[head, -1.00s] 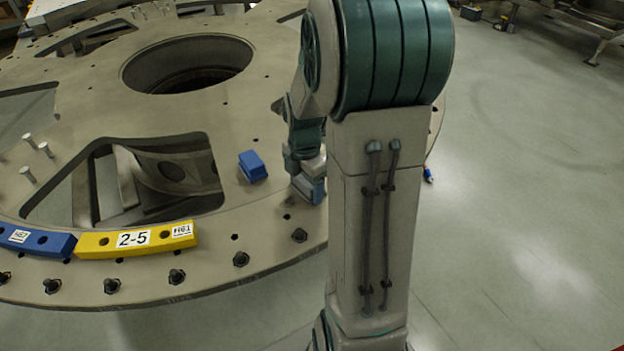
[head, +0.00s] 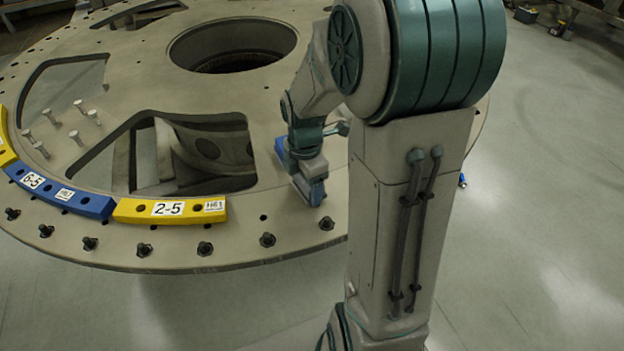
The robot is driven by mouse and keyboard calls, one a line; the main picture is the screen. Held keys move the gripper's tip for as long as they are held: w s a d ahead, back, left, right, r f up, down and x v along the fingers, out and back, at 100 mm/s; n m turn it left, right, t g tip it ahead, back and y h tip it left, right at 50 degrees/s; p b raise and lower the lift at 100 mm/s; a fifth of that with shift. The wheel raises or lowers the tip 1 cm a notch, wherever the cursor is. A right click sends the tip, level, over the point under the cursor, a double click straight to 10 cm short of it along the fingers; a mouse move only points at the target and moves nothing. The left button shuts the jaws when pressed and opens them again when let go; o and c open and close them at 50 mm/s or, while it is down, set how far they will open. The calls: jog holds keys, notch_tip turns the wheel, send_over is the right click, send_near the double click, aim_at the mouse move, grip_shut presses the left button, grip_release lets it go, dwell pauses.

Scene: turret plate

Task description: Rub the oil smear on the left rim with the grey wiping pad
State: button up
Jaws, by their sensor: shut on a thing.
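My gripper (head: 312,190) is low over the near right rim of the big round turret plate (head: 240,225). It is shut on the grey wiping pad, which is small and hard to tell from the fingers here. I cannot tell whether the pad touches the plate. I cannot make out an oil smear on the left rim or elsewhere.
A blue block (head: 281,148) lies on the plate just behind my gripper, partly hidden. Yellow segment 2-5 (head: 130,211) and blue segment 6-5 (head: 90,205) line the rim on the left. Several bolts edge the rim; upright pins (head: 75,137) stand farther left. Large openings cut the plate.

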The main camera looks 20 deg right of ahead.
notch_tip(320, 180, up, 3)
jog(key=shift+d+r+p, duration=0.1)
jog(key=shift+p, duration=0.5)
jog(key=shift+r+p, duration=1.9)
jog(key=shift+r, duration=0.25)
